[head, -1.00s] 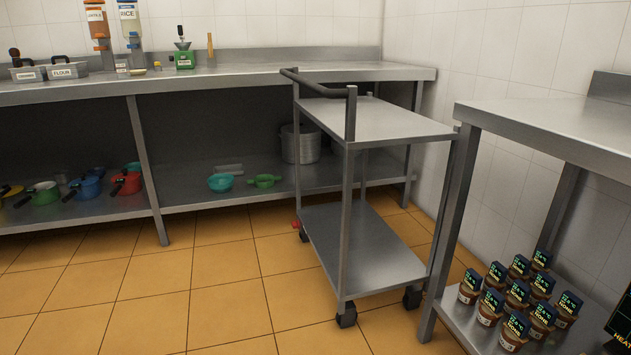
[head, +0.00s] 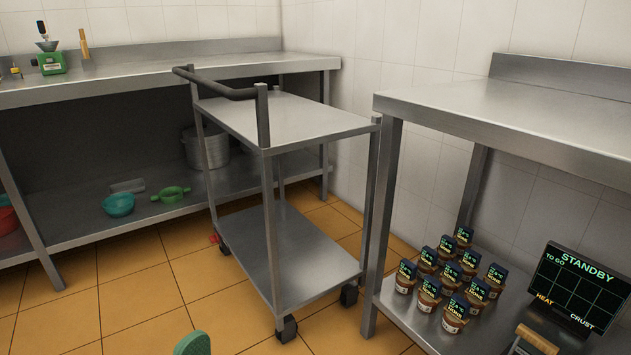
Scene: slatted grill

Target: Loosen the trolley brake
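The steel trolley (head: 270,215) stands on the tiled floor in the middle of the head view, with two shelves and a dark push handle (head: 215,88) at its left end. A small red part (head: 213,238), which may be the brake pedal, shows beside the far left caster (head: 224,250). It is too small to tell its position. Two more casters show, at the near corner (head: 287,328) and the right corner (head: 349,295). Neither of my grippers is in view.
A steel bench (head: 130,77) runs behind the trolley. Another steel table (head: 480,108) stands close on the right, with several jars (head: 450,285) and a "STANDBY" display (head: 578,285) on its lower shelf. A green rounded object (head: 193,343) shows at the bottom edge. Floor left of the trolley is clear.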

